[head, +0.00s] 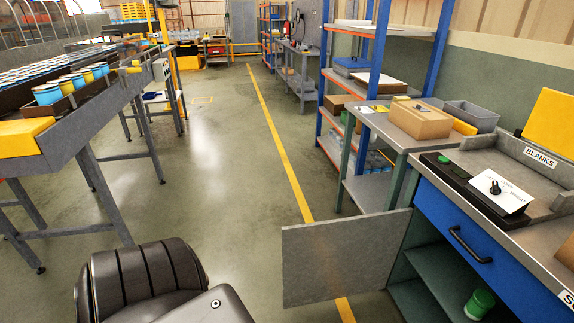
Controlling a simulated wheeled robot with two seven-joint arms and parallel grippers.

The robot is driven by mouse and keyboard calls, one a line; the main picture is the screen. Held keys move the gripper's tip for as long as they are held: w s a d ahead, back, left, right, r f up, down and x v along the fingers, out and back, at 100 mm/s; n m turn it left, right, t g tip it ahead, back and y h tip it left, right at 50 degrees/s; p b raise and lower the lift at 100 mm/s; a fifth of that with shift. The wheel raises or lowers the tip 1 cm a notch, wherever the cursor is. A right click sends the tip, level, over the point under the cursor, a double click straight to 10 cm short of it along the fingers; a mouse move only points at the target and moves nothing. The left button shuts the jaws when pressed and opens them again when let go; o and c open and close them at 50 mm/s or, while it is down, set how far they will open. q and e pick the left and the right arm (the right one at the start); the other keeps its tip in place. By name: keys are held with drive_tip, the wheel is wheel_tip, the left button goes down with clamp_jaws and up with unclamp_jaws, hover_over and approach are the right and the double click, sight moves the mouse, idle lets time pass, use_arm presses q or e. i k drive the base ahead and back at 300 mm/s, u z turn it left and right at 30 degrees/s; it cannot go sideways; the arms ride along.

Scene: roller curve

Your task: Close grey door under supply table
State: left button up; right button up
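The grey door (345,258) under the supply table (490,215) stands wide open, swung out to the left of the cabinet over the floor. Its hinge side meets the cabinet's left front edge. The cabinet opening shows a green shelf (450,262) and a green container (479,303) low inside. A dark, ribbed part of my own body fills the bottom left, apart from the door in the picture. Neither of my grippers is in view.
A blue drawer (465,235) with a black handle is above the opening. A side table with a cardboard box (419,118) stands behind the door. A roller conveyor (50,85) with several cups is at left. The aisle floor (225,150) is clear.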

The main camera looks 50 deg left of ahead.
sight(324, 261)
drive_tip(key=u, duration=2.75)
drive_tip(key=i, duration=3.6)
drive_tip(key=z, duration=4.05)
